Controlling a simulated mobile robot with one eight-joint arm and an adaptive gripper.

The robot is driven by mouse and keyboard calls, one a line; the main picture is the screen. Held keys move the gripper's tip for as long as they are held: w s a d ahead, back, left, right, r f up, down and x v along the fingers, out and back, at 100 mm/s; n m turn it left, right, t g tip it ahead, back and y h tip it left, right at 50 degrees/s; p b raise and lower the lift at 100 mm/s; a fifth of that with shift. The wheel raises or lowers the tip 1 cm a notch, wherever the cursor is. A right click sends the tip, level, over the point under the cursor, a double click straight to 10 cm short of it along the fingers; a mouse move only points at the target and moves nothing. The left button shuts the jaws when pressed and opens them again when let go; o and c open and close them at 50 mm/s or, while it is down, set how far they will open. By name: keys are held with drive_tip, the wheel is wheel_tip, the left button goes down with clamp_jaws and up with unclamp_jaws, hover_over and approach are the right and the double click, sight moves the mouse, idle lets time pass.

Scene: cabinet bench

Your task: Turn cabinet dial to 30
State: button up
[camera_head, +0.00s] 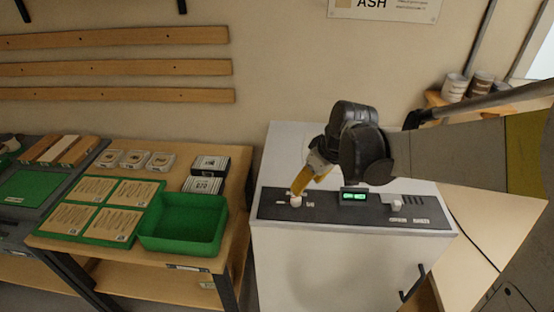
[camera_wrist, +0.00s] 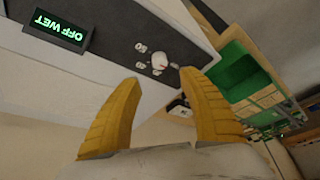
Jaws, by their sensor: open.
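The cabinet (camera_head: 340,260) is white with a dark control panel (camera_head: 330,210) along its top front edge. A white dial (camera_head: 296,200) sits at the panel's left end. My gripper (camera_head: 297,188) has yellow fingers and is just above the dial in the head view. In the wrist view my gripper (camera_wrist: 160,78) is open, with the dial beyond and between its fingertips, apparently not touched.
A green-lit display (camera_head: 354,196) is mid-panel; it reads "OFF WET" in the wrist view (camera_wrist: 58,30). Another white knob (camera_head: 397,205) is on the panel's right. A green bin (camera_head: 183,247) and green tray (camera_head: 62,236) stand on the wooden table at left.

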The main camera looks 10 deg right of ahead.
sight(296, 198)
drive_tip(key=b+x, duration=0.3)
drive_tip(key=x, duration=0.7)
clamp_jaws()
